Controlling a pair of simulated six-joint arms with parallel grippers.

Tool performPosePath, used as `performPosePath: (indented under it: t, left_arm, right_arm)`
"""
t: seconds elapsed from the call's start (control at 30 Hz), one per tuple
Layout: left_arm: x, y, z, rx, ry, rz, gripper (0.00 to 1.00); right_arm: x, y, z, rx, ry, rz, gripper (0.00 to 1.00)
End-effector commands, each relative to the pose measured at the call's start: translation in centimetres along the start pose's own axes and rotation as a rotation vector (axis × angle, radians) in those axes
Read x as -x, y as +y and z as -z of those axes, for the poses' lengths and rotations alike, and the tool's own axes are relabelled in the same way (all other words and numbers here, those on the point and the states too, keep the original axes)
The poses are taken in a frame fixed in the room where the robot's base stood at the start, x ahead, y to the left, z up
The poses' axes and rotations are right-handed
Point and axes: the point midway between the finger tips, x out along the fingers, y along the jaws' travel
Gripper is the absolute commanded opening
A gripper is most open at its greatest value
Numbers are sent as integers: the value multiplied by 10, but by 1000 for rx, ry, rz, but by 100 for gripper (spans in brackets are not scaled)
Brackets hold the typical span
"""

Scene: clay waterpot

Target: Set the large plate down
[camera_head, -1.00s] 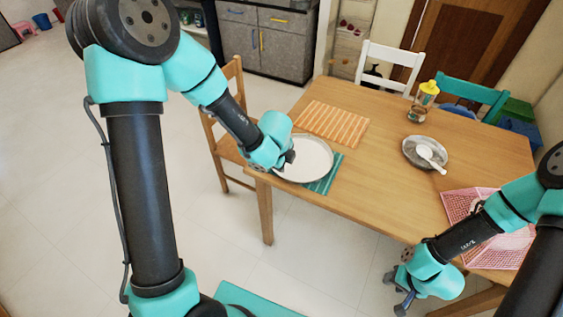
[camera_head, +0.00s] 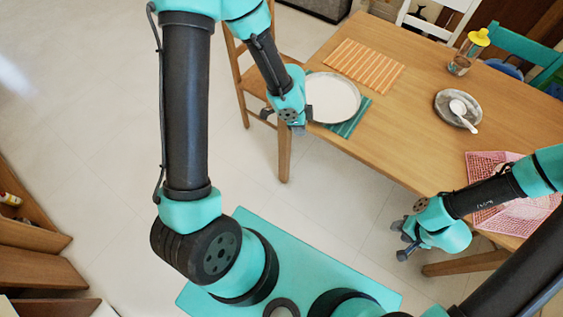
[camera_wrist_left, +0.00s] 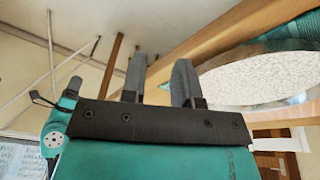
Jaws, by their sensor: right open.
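The large white plate (camera_head: 345,97) lies on the teal striped placemat (camera_head: 356,124) at the table's near left edge. My left gripper (camera_head: 283,122) is just left of the plate, off the table's edge, and apart from it. In the left wrist view, its two fingers (camera_wrist_left: 158,82) are spread with nothing between them. The plate (camera_wrist_left: 265,78) shows to their right there. My right gripper (camera_head: 403,240) is open and empty in front of the table's near edge, far from the plate.
An orange striped placemat (camera_head: 364,66) lies behind the plate. The table's middle is clear.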

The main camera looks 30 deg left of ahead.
Motion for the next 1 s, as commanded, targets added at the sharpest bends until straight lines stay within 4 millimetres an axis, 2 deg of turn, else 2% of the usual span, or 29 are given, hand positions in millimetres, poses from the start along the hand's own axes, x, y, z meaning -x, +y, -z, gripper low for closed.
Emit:
performPosePath:
  t: [0.03,0.2,0.4,0.6,0.8,1.0]
  left_arm:
    - [-13,8,-5,90,21,-36,28]
    - [-48,32,-20,422,86,-117,28]
    - [-84,58,-42,820,121,-152,28]
    - [-110,80,-69,1178,111,-119,28]
    - [-120,92,-83,1335,91,-82,28]
    - [-120,92,-84,1343,91,-80,28]
  right_arm:
    - [0,0,0,0,0,0,43]
    - [0,0,0,0,0,0,43]
    - [0,0,0,0,0,0,43]
    - [0,0,0,0,0,0,43]
    - [0,0,0,0,0,0,43]
    - [0,0,0,0,0,0,43]
